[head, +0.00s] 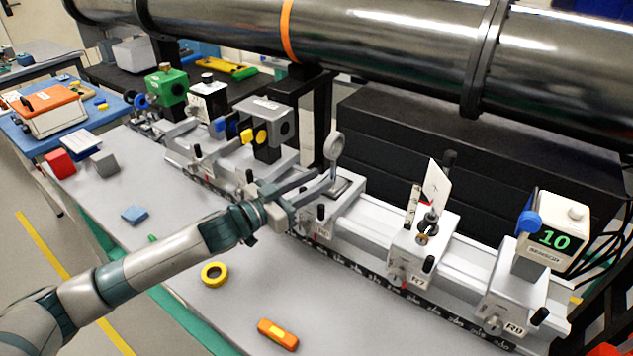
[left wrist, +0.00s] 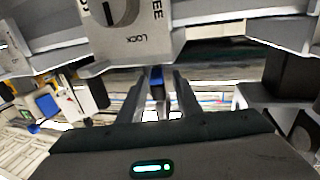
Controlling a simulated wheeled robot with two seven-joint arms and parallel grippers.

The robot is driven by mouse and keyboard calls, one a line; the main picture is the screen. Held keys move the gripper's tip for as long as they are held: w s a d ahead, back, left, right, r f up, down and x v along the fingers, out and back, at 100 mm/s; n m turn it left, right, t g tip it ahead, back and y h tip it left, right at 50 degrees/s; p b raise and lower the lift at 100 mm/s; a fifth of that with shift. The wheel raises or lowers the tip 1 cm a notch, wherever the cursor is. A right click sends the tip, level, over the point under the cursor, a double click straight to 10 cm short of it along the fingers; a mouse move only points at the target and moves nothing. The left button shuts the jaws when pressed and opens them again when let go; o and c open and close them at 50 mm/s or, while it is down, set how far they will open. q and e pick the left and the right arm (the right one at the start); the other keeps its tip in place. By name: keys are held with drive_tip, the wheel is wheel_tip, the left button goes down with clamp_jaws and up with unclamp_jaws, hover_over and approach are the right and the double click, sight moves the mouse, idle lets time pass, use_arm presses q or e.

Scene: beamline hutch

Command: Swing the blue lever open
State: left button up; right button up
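My left gripper (head: 322,179) reaches in from the left over the rail, with its two fingers apart, beside the carriage that bears a round optic on a post (head: 336,150). In the left wrist view the fingers (left wrist: 158,90) point at a carriage block (left wrist: 130,40) with a dial marked LOCK. A small dark blue piece (left wrist: 157,88), possibly the blue lever, shows in the gap between the fingers; I cannot tell whether they touch it. In the head view no blue piece shows at the gripper. My right gripper is out of view.
A large steel pipe (head: 380,50) runs above.

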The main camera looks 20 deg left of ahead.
use_arm(q)
drive_tip(key=shift+w+d, duration=0.25)
drive_tip(key=shift+w, duration=0.05)
clamp_jaws()
